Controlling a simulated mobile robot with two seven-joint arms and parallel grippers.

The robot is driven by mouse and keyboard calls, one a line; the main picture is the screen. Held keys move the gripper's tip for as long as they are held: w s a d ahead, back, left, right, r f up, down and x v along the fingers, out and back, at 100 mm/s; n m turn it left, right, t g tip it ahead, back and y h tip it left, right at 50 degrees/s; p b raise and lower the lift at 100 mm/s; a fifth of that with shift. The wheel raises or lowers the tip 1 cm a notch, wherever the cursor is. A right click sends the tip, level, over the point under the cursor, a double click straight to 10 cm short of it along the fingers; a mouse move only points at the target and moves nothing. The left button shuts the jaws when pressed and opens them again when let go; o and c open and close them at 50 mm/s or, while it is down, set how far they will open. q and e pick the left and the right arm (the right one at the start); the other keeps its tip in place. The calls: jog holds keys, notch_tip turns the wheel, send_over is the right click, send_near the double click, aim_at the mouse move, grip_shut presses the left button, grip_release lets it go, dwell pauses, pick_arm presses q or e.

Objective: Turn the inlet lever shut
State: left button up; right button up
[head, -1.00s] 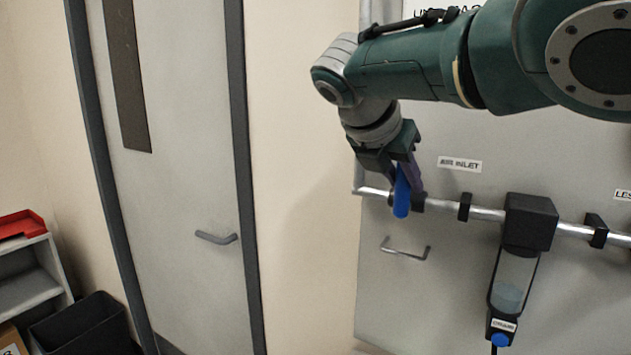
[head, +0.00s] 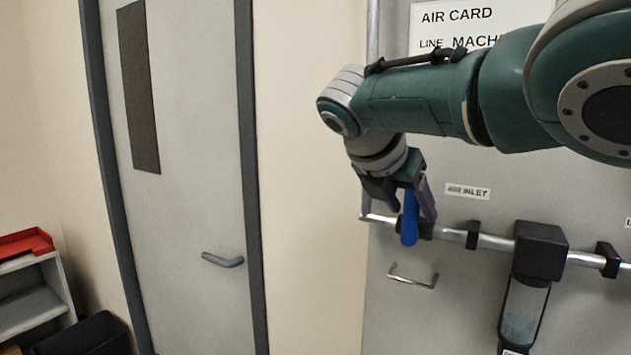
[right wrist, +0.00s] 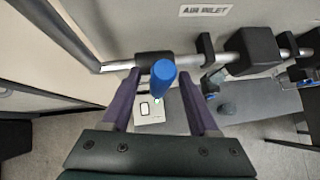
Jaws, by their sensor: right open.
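The blue inlet lever (head: 410,217) hangs roughly upright on the silver pipe (head: 492,241), just left of and below the "AIR INLET" label (head: 467,191). In the right wrist view the lever (right wrist: 162,78) points toward the camera, between the fingers. My right gripper (head: 412,208) is open around the lever. In the right wrist view its two purple fingers (right wrist: 160,105) stand on either side of the lever, with a gap on each side. The lever's pivot is partly hidden by the gripper. My left gripper is not in view.
A black filter unit (head: 540,250) with a clear bowl hangs on the pipe to the right. A panel handle (head: 412,277) sits below the lever. A grey door (head: 190,200) is at left, with a shelf (head: 32,295) and red tray (head: 25,243) beyond.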

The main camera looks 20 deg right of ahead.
jog(key=p+v, duration=0.2)
jog(key=shift+r, duration=0.45)
jog(key=v, duration=0.6)
jog(key=shift+s+a, duration=0.25)
jog(key=shift+a, duration=0.15)
jog(key=s+a+f+m+y, duration=0.3)
jog(key=s+a+f, duration=0.15)
jog(key=f, duration=0.35)
jog(key=s+a+f+m+y, duration=0.2)
jog(key=s+a+f+m, duration=0.15)
jog(key=s+f, duration=0.35)
jog(key=s+f+m+y, duration=0.3)
jog(key=s+f+m, duration=0.2)
jog(key=s+m, duration=0.3)
jog(key=s+d+r+m, duration=0.25)
jog(key=s+m, duration=0.45)
jog(key=s, duration=0.5)
notch_tip(320, 180, up, 18)
jog(key=p, duration=1.7)
jog(key=shift+s+d+g+p, duration=0.2)
jog(key=shift+s+g+p, duration=0.1)
